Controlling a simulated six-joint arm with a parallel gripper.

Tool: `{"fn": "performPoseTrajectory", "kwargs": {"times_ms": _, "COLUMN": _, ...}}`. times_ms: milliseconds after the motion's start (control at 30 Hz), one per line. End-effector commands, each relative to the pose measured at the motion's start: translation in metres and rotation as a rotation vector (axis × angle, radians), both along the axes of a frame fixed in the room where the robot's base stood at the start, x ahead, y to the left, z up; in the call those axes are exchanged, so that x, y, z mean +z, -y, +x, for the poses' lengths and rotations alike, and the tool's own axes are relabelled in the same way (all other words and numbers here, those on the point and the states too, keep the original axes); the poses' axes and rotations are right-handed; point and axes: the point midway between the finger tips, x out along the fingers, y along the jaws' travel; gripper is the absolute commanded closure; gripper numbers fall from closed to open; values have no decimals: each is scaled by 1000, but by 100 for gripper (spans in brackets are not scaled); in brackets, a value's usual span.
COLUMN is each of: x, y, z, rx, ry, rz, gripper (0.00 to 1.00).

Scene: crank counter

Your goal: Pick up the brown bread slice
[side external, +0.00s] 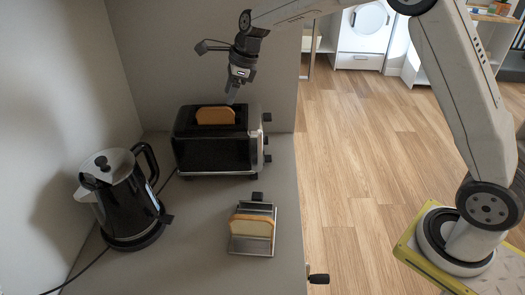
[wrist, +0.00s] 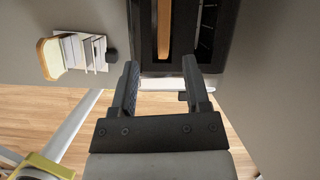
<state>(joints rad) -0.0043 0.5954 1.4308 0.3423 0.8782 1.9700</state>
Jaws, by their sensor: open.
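A brown bread slice (side external: 215,116) stands upright in a slot of the black toaster (side external: 212,152), its top showing above the slot. In the wrist view the brown slice (wrist: 164,28) appears edge-on, a narrow strip in the toaster's slot. My gripper (side external: 231,98) is above the toaster, near the slice's right end in the side view. In the wrist view my gripper (wrist: 160,66) has its two fingers apart, with nothing between them, and the slice lies ahead between their lines. The slice's lower part is hidden inside the toaster.
A metal rack (side external: 251,243) holding a paler bread slice (side external: 251,226) stands in front of the toaster. A black and steel kettle (side external: 121,200) stands at the left, its cord (side external: 88,263) on the counter. Walls close off the back and left. The counter between kettle and rack is clear.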

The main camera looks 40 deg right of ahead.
Motion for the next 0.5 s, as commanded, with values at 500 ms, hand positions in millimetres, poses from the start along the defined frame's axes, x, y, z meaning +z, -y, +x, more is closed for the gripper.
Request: {"fn": "performPoseTrajectory", "kwargs": {"times_ms": 500, "x": 1, "y": -6, "z": 16, "rx": -133, "ry": -39, "rz": 65, "gripper": 40}}
